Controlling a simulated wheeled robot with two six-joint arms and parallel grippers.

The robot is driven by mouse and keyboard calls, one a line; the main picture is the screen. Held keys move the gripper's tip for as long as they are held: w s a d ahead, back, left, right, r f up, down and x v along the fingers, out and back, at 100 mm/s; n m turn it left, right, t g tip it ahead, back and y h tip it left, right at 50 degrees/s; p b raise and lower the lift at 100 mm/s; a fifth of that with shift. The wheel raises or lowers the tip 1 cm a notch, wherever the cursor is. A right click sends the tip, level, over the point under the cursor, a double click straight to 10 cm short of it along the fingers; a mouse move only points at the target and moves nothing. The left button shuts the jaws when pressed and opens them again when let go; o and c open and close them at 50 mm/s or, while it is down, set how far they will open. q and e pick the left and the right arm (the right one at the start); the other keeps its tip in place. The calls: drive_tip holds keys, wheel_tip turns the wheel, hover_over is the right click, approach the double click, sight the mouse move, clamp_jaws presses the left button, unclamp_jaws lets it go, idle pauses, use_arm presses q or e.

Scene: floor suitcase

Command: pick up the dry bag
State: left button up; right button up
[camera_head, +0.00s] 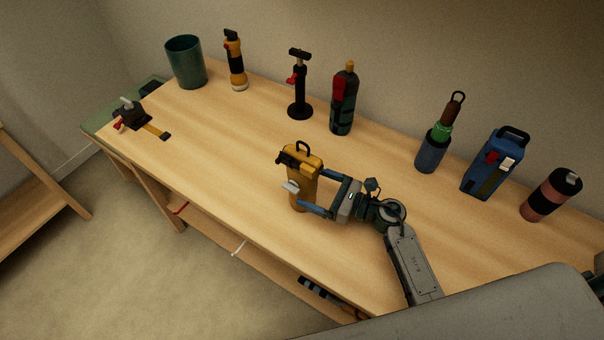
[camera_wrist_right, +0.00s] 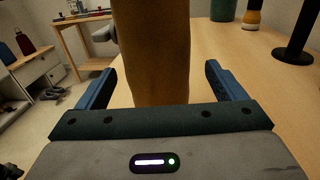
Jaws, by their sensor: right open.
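An orange-yellow upright bag with a black loop handle and a dark clasp on top, which looks like the dry bag (camera_head: 303,173), stands on the workbench (camera_head: 235,165) near its middle. My right gripper (camera_head: 310,190) is open around the bag, one blue finger on each side. In the right wrist view the bag (camera_wrist_right: 152,50) rises between the open fingers (camera_wrist_right: 160,72), with a visible gap on each side. Its top is cut off there. A grey part sticks out at the bag's left side. My left gripper is not in view.
Along the bench's back stand a green bin (camera_head: 186,64), a yellow-black flashlight (camera_head: 235,62), a black stand (camera_head: 299,88), a dark bottle (camera_head: 343,100), a blue-green bottle (camera_head: 432,150), a blue case (camera_head: 492,165) and a pink-black cylinder (camera_head: 551,196). A clamp-like tool (camera_head: 132,114) lies far left.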

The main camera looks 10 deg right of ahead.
sight(297, 180)
drive_tip(key=p+x, duration=0.2)
drive_tip(key=x, duration=0.1)
drive_tip(key=r+p+x, duration=0.1)
drive_tip(key=shift+w+a, duration=0.1)
drive_tip(key=shift+a, duration=0.35)
drive_tip(key=shift+w+a+f, duration=0.25)
drive_tip(key=shift+a, duration=0.05)
drive_tip(key=shift+d, duration=0.1)
drive_tip(key=shift+c, duration=0.2)
drive_tip(key=c, duration=1.2)
drive_tip(key=shift+c, duration=0.2)
drive_tip(key=shift+r, duration=0.1)
